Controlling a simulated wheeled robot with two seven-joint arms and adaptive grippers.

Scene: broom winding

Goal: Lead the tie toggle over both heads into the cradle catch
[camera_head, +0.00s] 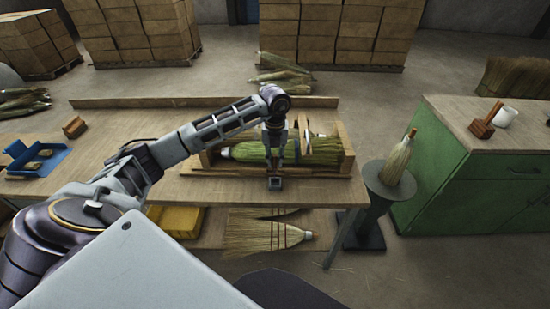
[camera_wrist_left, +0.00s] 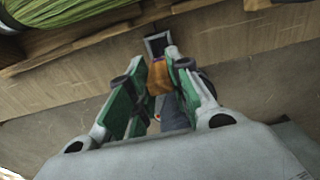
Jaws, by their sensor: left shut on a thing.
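My left gripper (camera_head: 275,158) reaches down at the front of the wooden cradle (camera_head: 346,140) on the bench. In the left wrist view its green-padded fingers (camera_wrist_left: 155,82) are shut on a small brown wooden toggle (camera_wrist_left: 158,76). The toggle is hidden by the gripper in the head view. The dark square cradle catch (camera_head: 275,183) sits on the bench's front edge, just below the gripper; it also shows just past the fingertips in the left wrist view (camera_wrist_left: 157,45). Green broom heads (camera_head: 322,158) lie in the cradle behind the gripper. The tie cannot be made out.
A blue tray (camera_head: 38,160) stands at the bench's left. A round stand (camera_head: 372,180) with an upright small broom (camera_head: 397,160) is right of the bench. A green cabinet (camera_head: 490,180) stands farther right. A broom (camera_head: 265,235) lies on the lower shelf. The bench left of the cradle is mostly clear.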

